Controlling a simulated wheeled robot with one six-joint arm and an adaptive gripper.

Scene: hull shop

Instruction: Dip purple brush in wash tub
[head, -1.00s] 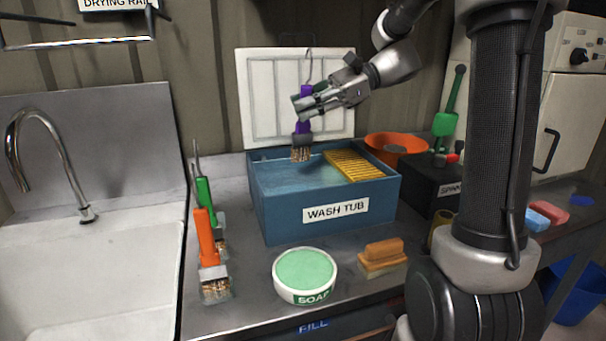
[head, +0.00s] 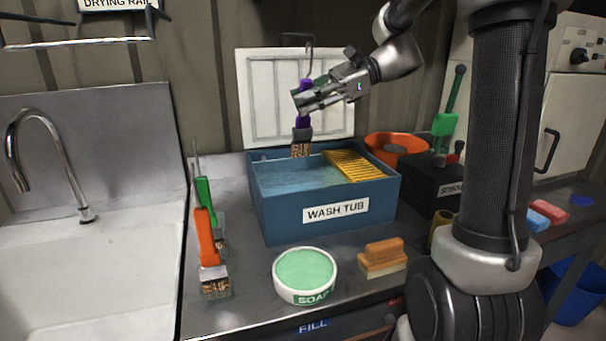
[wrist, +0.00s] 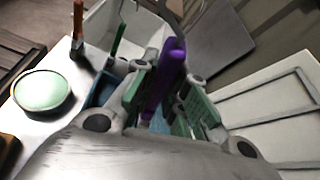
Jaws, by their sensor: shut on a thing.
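The purple brush (head: 302,123) hangs upright with bristles down, its hook at the top. My gripper (head: 303,99) is shut on its purple handle. The handle (wrist: 166,80) also shows between the green-padded fingers in the wrist view, where the bristles are hidden. The blue wash tub (head: 275,213) stands on the bench below and holds water (head: 295,178). The bristles are over the rear part of the tub, near its rim level; whether they touch the water I cannot tell.
A yellow ribbed rack (head: 353,165) covers the tub's right side. Orange-handled (head: 208,240) and green-handled (head: 204,193) brushes stand left of the tub. A soap dish (head: 305,272) and a small block brush (head: 382,257) are in front. An orange bowl (head: 398,143) is behind right. A white panel (head: 262,95) stands behind.

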